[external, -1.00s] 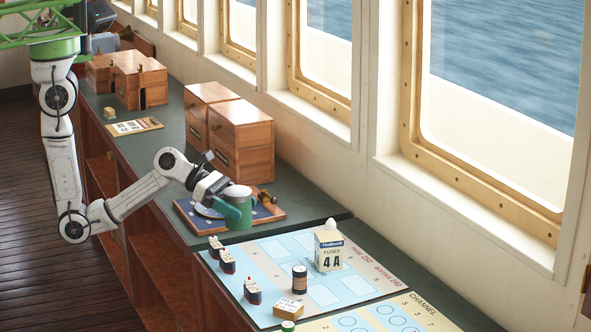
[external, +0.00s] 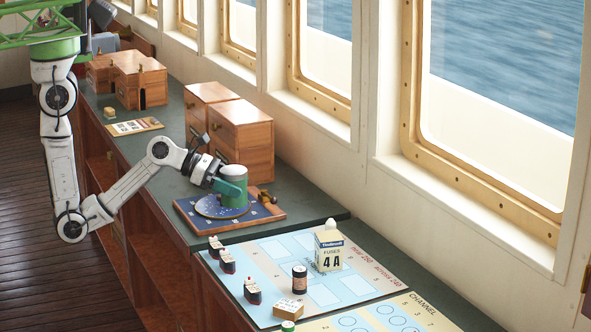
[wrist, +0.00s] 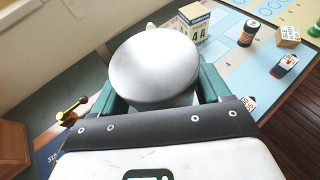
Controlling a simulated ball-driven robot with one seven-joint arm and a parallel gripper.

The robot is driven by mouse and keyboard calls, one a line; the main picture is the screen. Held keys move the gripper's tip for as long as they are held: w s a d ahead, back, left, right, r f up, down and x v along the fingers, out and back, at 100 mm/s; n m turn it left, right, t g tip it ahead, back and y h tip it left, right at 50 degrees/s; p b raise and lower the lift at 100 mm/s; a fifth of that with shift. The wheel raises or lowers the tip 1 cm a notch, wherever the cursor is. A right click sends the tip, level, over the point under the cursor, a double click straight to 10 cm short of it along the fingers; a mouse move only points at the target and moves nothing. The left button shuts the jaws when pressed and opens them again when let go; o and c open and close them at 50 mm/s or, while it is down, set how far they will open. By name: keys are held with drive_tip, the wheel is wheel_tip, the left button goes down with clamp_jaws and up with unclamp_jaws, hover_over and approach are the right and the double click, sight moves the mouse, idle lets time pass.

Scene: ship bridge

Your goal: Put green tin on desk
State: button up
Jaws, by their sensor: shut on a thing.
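The green tin (external: 235,199) is a short cylinder with a pale lid (wrist: 155,68). It is upright in my gripper (external: 232,187), whose teal fingers close around its sides in both views. In the external view the tin appears over the blue board (external: 186,207) and its round disc. I cannot tell whether its base touches the board. The desk (external: 178,181) is a long counter with a dark green top. In the wrist view the lid hides most of the tin's body.
Wooden drawer boxes (external: 241,140) stand behind the tin. A brass piece (external: 266,196) lies on the board's right side. To the front right, a light blue chart (external: 290,245) carries a fuse box (external: 328,250), a dark cylinder (external: 299,279) and small ship-like pieces. Green desktop is bare left of the board.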

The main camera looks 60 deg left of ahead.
drive_tip(key=w+a+n+t+y, duration=0.1)
drive_tip(key=w+a+n+y, duration=0.25)
drive_tip(key=w+a, duration=0.45)
drive_tip(key=w+a+n+t+y, duration=0.1)
drive_tip(key=w+a+n+y, duration=0.4)
drive_tip(key=a, duration=0.6)
drive_tip(key=shift+m+h, duration=0.65)
drive_tip(key=shift+m, duration=0.3)
drive_tip(key=x, duration=0.5)
drive_tip(key=f+x, duration=0.1)
drive_tip(key=x, duration=0.5)
drive_tip(key=p+x, duration=0.1)
drive_tip(key=x, duration=0.4)
drive_tip(key=shift+d+f, duration=0.1)
drive_tip(key=shift+f, duration=0.3)
drive_tip(key=shift+w+f, duration=0.2)
drive_tip(key=shift+f, duration=0.1)
drive_tip(key=shift+w+f, duration=0.1)
drive_tip(key=shift+f, duration=1.5)
